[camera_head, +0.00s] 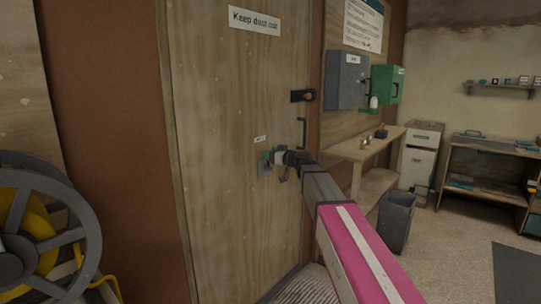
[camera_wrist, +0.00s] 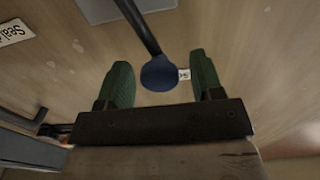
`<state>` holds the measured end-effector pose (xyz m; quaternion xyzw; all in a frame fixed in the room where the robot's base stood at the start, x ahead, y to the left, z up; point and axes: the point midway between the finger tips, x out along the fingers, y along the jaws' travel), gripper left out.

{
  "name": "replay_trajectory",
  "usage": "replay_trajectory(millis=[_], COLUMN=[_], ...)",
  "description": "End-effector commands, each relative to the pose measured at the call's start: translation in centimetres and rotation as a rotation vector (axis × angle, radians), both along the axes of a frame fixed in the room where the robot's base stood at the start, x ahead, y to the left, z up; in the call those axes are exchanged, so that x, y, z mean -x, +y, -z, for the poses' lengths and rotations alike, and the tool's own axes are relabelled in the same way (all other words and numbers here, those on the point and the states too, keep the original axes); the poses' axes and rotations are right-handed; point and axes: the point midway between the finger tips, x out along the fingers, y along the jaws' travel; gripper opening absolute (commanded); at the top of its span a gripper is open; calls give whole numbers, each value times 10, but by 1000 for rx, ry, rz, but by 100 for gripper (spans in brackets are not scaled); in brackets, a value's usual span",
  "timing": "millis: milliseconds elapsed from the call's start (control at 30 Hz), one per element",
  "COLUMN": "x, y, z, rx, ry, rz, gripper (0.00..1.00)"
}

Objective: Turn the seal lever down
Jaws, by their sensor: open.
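The seal lever shows in the wrist view as a dark rod (camera_wrist: 138,26) ending in a round blue knob (camera_wrist: 159,73). It comes from a grey plate (camera_wrist: 100,10) on the wooden door. My gripper (camera_wrist: 160,66) is open, with one green finger on each side of the knob and a gap visible on both sides. In the head view my gripper (camera_head: 271,158) is at the door, in front of the plate (camera_head: 264,169), and hides most of the lever. A white label (camera_wrist: 14,32) starting "Seal" is on the door.
A black latch (camera_head: 303,96) and a dark upright handle (camera_head: 302,132) are on the door's right side. A hose reel (camera_head: 72,236) stands at the left. Right of the door are a wooden bench (camera_head: 362,152) and a grey bin (camera_head: 397,222).

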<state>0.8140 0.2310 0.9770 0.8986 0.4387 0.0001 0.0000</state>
Motion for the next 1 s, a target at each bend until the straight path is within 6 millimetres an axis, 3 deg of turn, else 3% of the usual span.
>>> replay_trajectory(millis=[267, 433, 1000], x=[0, 0, -13], y=[1, 1, -8], z=[0, 0, -2], rx=[0, 0, -104], ry=[0, 0, 133], rz=[0, 0, 1], gripper=[57, 2, 0])
